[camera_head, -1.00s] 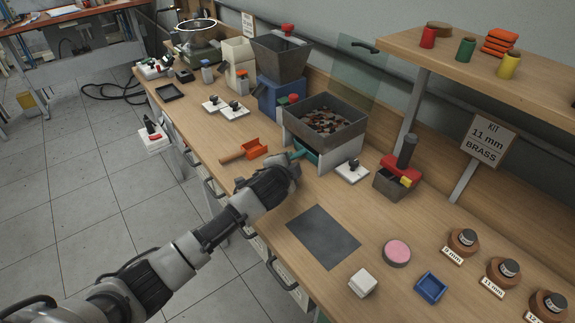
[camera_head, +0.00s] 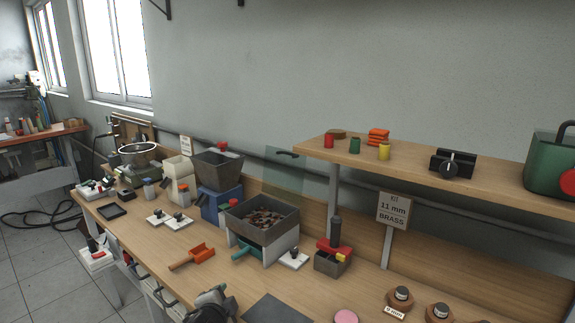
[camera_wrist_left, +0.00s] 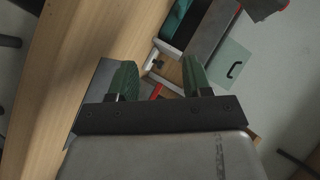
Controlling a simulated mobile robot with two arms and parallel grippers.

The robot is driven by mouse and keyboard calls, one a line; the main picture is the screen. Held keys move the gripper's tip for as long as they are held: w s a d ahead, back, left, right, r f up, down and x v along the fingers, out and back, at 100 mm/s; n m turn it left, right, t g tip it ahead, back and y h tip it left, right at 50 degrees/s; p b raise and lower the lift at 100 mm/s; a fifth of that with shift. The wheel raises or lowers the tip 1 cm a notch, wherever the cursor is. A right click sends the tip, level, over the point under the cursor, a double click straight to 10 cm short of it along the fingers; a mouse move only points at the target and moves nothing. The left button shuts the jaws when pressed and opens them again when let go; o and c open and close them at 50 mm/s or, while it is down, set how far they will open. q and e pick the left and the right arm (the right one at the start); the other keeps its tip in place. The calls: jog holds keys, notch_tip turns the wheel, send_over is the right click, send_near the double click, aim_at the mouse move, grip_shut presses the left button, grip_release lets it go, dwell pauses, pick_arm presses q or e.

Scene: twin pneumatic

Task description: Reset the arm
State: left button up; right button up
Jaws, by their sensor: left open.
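My left gripper (camera_head: 214,295) shows at the bottom edge of the head view, at the front of the wooden bench (camera_head: 185,242). Most of its arm is cut off by the frame. In the left wrist view the gripper (camera_wrist_left: 160,78) has two green ridged fingers set apart, with nothing held between them. It is clear of the grey bin stand (camera_head: 263,215) with its mixed small parts and the teal scoop (camera_head: 247,250) beneath. My right gripper is not in view.
An orange scoop (camera_head: 193,257) lies behind the left gripper. A dark mat (camera_head: 275,309) lies to its right. A red-topped tool (camera_head: 334,247) stands in a grey box farther right. The upper shelf (camera_head: 420,165) holds spools and a green case (camera_head: 552,165).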

pick_arm(q)
jog(key=s, duration=0.3)
jog(key=shift+s+d+f, duration=0.1)
jog(key=shift+f, duration=0.1)
jog(key=s+f+n+g, duration=0.2)
jog(key=s+f+n, duration=0.15)
jog(key=s, duration=0.45)
jog(key=s+f+n+g, duration=0.3)
jog(key=s+f, duration=0.1)
jog(key=s, duration=0.5)
jog(key=s+a+n+g, duration=0.3)
jog(key=s, duration=0.8)
jog(key=s+a+n+g, duration=0.2)
jog(key=s, duration=0.8)
notch_tip(320, 180, down, 23)
jog(key=g, duration=0.1)
jog(key=s+a+f+g, duration=0.1)
jog(key=s+a+f, duration=0.2)
jog(key=s+f, duration=1.4)
jog(key=shift+f+y, duration=0.35)
jog(key=shift+y, duration=0.05)
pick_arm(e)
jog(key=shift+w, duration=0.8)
pick_arm(q)
jog(key=shift+m, duration=0.25)
